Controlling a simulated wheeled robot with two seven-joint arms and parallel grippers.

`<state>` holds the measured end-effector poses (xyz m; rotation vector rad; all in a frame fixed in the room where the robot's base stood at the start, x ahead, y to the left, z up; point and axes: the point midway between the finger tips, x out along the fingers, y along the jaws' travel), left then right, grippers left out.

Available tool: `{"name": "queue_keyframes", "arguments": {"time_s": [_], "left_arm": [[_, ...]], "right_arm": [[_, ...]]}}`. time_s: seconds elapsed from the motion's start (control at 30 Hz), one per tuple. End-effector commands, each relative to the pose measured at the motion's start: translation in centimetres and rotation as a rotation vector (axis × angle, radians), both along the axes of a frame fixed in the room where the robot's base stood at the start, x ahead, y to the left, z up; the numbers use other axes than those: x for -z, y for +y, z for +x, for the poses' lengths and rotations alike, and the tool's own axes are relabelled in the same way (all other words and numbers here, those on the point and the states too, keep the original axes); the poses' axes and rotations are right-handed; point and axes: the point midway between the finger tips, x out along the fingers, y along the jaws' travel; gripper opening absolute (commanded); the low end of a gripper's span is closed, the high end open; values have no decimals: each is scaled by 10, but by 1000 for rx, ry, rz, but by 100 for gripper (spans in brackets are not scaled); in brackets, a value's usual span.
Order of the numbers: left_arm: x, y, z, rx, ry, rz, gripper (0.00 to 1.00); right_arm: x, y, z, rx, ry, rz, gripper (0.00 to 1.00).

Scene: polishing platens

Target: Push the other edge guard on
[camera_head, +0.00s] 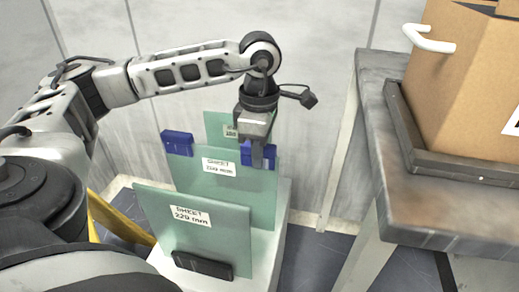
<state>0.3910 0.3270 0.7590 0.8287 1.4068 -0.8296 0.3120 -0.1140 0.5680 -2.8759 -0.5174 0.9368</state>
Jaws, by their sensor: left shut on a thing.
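Several green sheets stand upright in a row, and the middle sheet (215,189) bears a white label. One blue edge guard (177,143) sits at its top left corner. Another blue edge guard (249,147) is at its top right corner, partly covered by my gripper. My left gripper (257,159) points down and is shut on this right guard. I cannot tell how far the guard is seated over the sheet's edge. My right gripper is out of view.
A front green sheet (200,229) has a black block (203,265) at its foot. A back green sheet (215,124) stands behind. All stand on a pale base (262,262). At right, a worn table (440,205) carries a cardboard box (463,90) in a dark tray (445,162).

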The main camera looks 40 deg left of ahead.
Motion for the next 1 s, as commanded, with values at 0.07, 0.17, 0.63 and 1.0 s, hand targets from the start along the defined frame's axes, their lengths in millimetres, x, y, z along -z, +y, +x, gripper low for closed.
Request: {"name": "queue_keyframes", "arguments": {"time_s": [0.07,0.17,0.63,1.0], "left_arm": [[2,0,0,0,0,0,0],[1,0,0,0,0,0,0],[1,0,0,0,0,0,45],[1,0,0,0,0,0,45]], "right_arm": [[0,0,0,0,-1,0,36],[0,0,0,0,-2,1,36],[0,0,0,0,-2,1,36],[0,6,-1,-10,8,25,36]]}}
